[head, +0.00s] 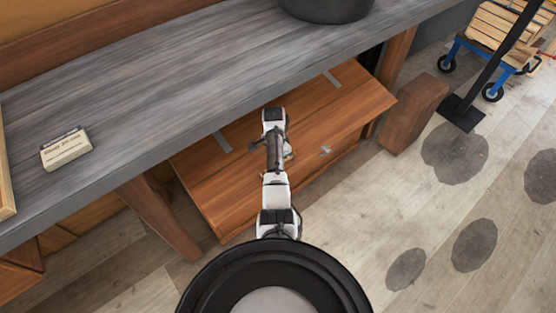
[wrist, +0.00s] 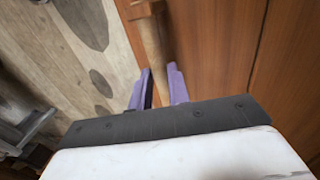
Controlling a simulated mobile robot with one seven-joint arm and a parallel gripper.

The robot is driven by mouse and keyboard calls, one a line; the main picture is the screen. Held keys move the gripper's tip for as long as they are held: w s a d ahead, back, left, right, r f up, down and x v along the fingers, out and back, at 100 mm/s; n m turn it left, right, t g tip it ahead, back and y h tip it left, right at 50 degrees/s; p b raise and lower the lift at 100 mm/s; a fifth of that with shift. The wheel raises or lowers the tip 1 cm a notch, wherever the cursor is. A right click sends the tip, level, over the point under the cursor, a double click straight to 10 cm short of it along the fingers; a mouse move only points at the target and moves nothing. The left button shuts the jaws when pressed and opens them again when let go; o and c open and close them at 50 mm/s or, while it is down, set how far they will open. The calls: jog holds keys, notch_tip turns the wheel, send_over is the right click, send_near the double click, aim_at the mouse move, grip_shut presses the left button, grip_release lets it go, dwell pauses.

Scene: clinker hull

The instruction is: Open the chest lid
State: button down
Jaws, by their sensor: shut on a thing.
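The wooden chest (head: 213,216) stands low under the grey bench. Its reddish-brown plank lid (head: 345,110) has two grey metal straps and looks down. The back of the lid is hidden under the bench top. My arm covers the lid's middle in the head view. In the wrist view, my gripper (wrist: 161,88) has its purple fingers on both sides of a light wooden bar-shaped handle (wrist: 150,45) and is shut on it. The handle runs beside the reddish planks (wrist: 215,50). The exact finger contact is partly hidden by the gripper body.
The grey bench top (head: 150,85) overhangs the chest, carrying a small labelled box (head: 66,149) and a dark round vessel (head: 325,8). A bench leg (head: 160,215) stands left of the chest, a wooden block (head: 414,112) right. Open plank floor (head: 400,215) lies right.

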jog(key=shift+w+a+r, duration=0.5)
jog(key=shift+w+r, duration=0.05)
jog(key=shift+w, duration=0.1)
jog(key=c, duration=1.3)
grip_release()
jog(key=shift+a+f, duration=0.1)
jog(key=shift+c, duration=0.2)
jog(key=shift+s+d+f, duration=0.25)
